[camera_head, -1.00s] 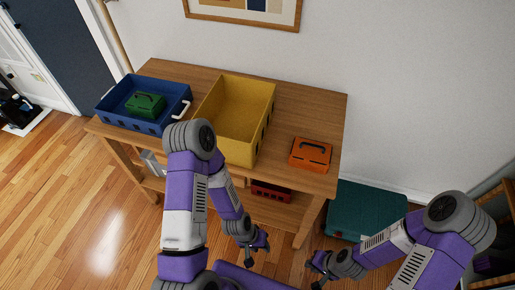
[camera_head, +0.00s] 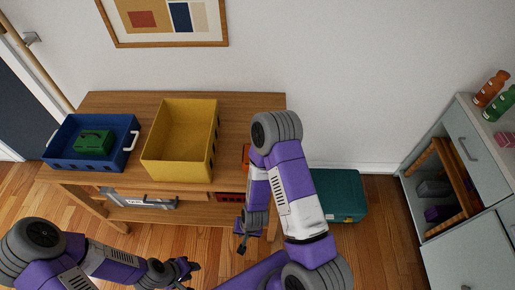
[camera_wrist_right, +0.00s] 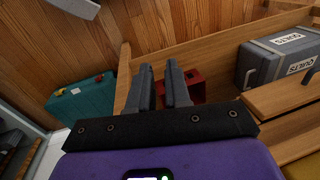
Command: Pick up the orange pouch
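The orange pouch (camera_head: 246,157) is on the wooden table at its right part. In the head view only a sliver shows; my right arm hides the rest. It does not show in the right wrist view. My right gripper (camera_head: 242,246) is low in front of the table, apart from the pouch. In the right wrist view its two grey fingers (camera_wrist_right: 161,85) stand apart with an empty gap. My left gripper (camera_head: 192,274) is low at the bottom of the head view, left of the right one, with its small dark fingers apart and nothing seen between them.
The table (camera_head: 240,106) carries a yellow crate (camera_head: 214,150) and a blue crate (camera_head: 60,160) holding a green pouch (camera_head: 94,141). Below, a red box (camera_wrist_right: 196,88) and a grey QUILTS case (camera_wrist_right: 275,62) are on the shelf. A teal case (camera_head: 340,195) stands right of the table.

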